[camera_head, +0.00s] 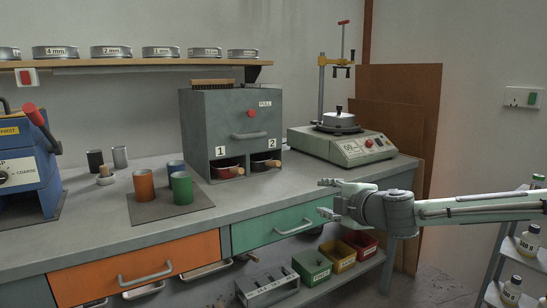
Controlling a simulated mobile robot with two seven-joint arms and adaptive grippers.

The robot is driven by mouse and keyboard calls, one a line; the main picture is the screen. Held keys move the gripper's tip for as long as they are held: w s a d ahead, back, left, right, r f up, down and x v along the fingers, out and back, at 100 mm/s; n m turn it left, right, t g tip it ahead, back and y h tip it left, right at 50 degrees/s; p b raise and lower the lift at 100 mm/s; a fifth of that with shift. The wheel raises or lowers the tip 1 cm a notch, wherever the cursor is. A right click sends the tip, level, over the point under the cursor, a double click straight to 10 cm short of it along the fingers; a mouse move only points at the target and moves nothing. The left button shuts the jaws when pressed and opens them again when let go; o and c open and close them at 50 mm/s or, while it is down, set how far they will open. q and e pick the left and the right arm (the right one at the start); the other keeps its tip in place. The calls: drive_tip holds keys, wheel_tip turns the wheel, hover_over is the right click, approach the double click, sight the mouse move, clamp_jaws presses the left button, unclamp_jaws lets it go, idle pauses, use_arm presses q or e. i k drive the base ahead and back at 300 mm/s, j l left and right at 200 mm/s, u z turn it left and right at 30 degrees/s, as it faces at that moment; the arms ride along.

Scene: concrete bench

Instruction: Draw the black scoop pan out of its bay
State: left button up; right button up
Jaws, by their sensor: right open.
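The grey cabinet (225,105) stands on the bench with two open bays at its foot, labelled 1 and 2. The shaded bay interiors hide most of both pans. My right gripper (323,199) is open and empty, with its fingers pointing left. In the picture it is right of and below the bays, in front of the green drawer. My left gripper is out of view.
A hotplate-like device (340,147) stands right of the cabinet. Drawer handles (295,228) project from the bench front. The bench surface before the bays is clear.

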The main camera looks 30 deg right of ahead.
sight(259, 160)
drive_tip(key=i+l, duration=0.1)
drive_tip(key=i, duration=0.35)
drive_tip(key=i+l, duration=0.1)
drive_tip(key=i, duration=0.4)
drive_tip(key=i+l, duration=0.2)
